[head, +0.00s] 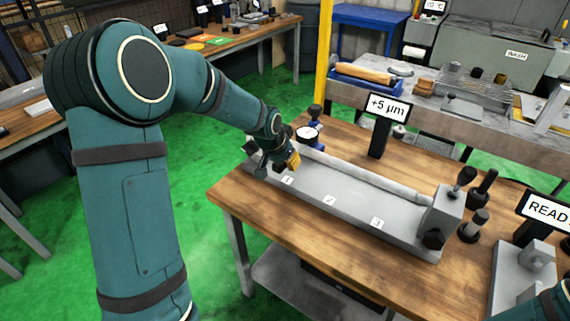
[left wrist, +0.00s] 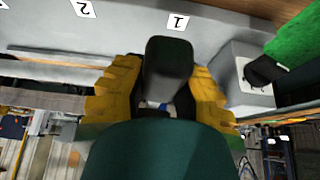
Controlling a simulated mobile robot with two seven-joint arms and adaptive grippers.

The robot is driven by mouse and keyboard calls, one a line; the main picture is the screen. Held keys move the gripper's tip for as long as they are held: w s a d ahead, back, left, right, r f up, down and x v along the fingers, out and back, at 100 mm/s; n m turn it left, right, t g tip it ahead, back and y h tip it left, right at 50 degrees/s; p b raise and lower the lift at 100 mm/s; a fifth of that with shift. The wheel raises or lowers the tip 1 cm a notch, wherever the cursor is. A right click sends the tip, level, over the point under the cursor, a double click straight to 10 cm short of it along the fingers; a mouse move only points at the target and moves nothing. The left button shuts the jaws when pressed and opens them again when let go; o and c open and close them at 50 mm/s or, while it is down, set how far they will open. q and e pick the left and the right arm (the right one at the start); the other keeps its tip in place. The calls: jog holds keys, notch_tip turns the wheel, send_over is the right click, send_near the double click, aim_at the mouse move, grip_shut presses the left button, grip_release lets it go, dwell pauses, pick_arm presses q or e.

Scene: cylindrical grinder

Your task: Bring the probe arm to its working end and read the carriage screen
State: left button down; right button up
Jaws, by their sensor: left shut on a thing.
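The carriage screen (head: 388,107) stands on a dark post behind the long grey bed (head: 345,200) and reads "+5 µm". A white round dial (head: 308,133) with blue parts is at the left end of the bed, near label 1. My left gripper (head: 291,160) has yellow fingers and is at that same end. In the left wrist view, my left gripper (left wrist: 160,95) is shut around a dark handle (left wrist: 169,60), close to label 1. I cannot tell which part is the probe arm; my gripper hides much of this end. My right gripper is out of view.
The bed carries labels 1, 2 and 3 and a long pale bar (head: 370,180). A grey end block (head: 441,212) with dark knobs stands at its right end. A second screen (head: 545,207) reads "READ" at the right edge, partly cut off. The wooden table (head: 300,240) is clear in front.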

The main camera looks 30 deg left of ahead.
pick_arm(q)
jog(key=shift+f, duration=0.25)
dwell(0.3)
jog(key=c, duration=0.7)
grip_release()
jog(key=shift+f, duration=0.1)
jog(key=shift+o, duration=0.2)
jog(key=v, duration=1.2)
